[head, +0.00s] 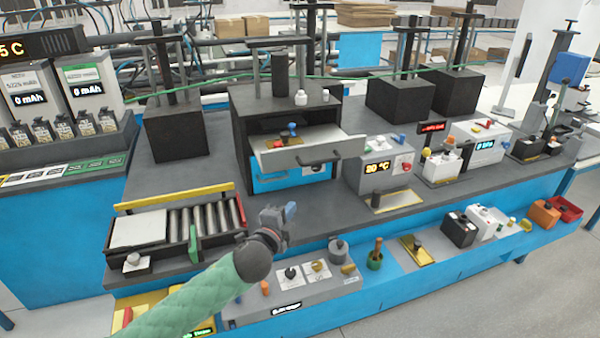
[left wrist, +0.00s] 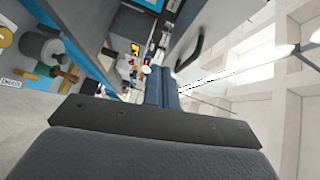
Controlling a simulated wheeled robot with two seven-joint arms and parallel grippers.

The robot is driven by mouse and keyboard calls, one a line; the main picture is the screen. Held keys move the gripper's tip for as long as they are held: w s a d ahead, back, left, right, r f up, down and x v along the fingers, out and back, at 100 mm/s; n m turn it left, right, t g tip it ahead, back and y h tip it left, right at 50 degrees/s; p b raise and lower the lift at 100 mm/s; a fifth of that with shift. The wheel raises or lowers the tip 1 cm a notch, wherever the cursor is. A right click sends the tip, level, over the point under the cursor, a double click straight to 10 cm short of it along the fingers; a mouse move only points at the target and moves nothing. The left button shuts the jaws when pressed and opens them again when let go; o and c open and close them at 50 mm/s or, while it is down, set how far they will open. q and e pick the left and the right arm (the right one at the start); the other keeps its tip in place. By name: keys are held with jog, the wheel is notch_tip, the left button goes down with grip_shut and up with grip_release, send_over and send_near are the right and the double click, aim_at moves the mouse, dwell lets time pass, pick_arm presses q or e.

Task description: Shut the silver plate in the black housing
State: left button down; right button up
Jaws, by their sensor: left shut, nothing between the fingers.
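The black housing (head: 240,140) stands on the dark bench near the middle of the head view. The silver plate (head: 345,147) is the pale front of a drawer that sticks out of it, with a dark bar handle (head: 316,158) on its face. Several small coloured items lie in the open drawer. My left gripper (head: 290,211) is shut and empty, in front of the housing, below and apart from the plate. In the left wrist view its fingers (left wrist: 160,88) point toward a curved dark handle (left wrist: 190,53) on a grey surface. My right gripper is not in view.
A lower blue drawer front (head: 270,182) is under the plate. A grey box reading 20 °C (head: 377,167) stands close at the right. A roller tray (head: 205,218) lies at the left. Small parts line the lower front shelf. Bench between tray and housing is clear.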

pick_arm(q)
jog(key=w+d+r+m+h+p, duration=0.1)
jog(key=w+p, duration=0.5)
jog(key=w, duration=0.7)
jog(key=shift+w+d+r+m+p, duration=0.3)
jog(key=shift+d+r+m, duration=0.4)
jog(key=shift+d+r, duration=0.6)
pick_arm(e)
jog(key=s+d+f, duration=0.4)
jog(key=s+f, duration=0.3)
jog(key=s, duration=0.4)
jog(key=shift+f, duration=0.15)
pick_arm(q)
jog(key=shift+d+f, duration=0.1)
jog(key=shift+f, duration=0.1)
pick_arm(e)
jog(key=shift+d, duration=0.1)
